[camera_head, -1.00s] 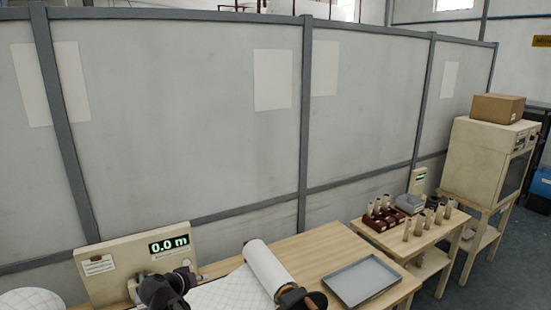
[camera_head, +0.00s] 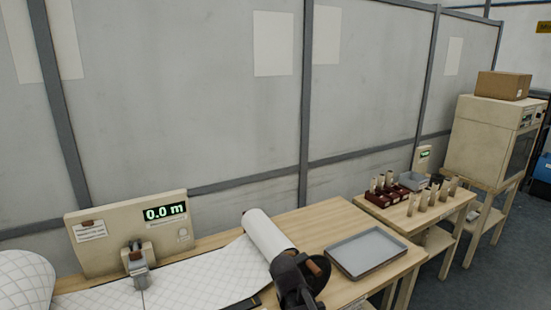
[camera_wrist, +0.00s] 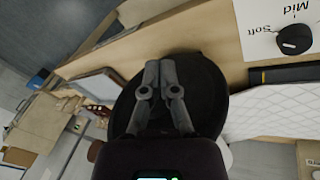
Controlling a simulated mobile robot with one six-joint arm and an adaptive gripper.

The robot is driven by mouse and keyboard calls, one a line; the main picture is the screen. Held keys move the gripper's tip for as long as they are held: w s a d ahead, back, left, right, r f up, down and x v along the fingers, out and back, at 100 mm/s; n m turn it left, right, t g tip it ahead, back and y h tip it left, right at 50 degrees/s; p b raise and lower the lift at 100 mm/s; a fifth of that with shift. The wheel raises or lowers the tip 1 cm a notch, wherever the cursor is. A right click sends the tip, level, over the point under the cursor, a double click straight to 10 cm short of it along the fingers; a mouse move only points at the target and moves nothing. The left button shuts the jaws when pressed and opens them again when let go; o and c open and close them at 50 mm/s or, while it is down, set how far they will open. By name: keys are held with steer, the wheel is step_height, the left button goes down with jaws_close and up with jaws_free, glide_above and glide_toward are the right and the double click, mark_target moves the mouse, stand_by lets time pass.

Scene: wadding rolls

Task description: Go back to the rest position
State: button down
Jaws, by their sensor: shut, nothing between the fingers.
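My gripper (camera_wrist: 160,68) shows in the wrist view with its two grey fingers together and nothing between them. A black round shape lies behind the fingers. In the head view, dark parts of my arm (camera_head: 297,285) stand at the bottom, right of the middle, in front of the end of the white wadding roll (camera_head: 268,235). The fingertips cannot be made out there. The white quilted wadding (camera_head: 205,283) lies flat across the table, and it also shows at the right of the wrist view (camera_wrist: 270,110).
A measuring unit (camera_head: 125,215) reading "0.0 m" stands at the left. An empty grey tray (camera_head: 366,248) lies on the wooden table (camera_head: 315,225). A side table (camera_head: 390,212) holds several small rolls. A box (camera_head: 503,85) sits on a beige cabinet (camera_head: 490,140).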

steer(key=s+d+f+g+y+b, duration=0.2)
steer(key=s+d+f+y+b, duration=0.1)
steer(key=s+d+f+b, duration=0.3)
steer(key=shift+s+d+f+y, duration=0.3)
steer(key=shift+s+d+f, duration=0.55)
steer(key=shift+d+f, duration=0.65)
steer(key=shift+r, duration=0.1)
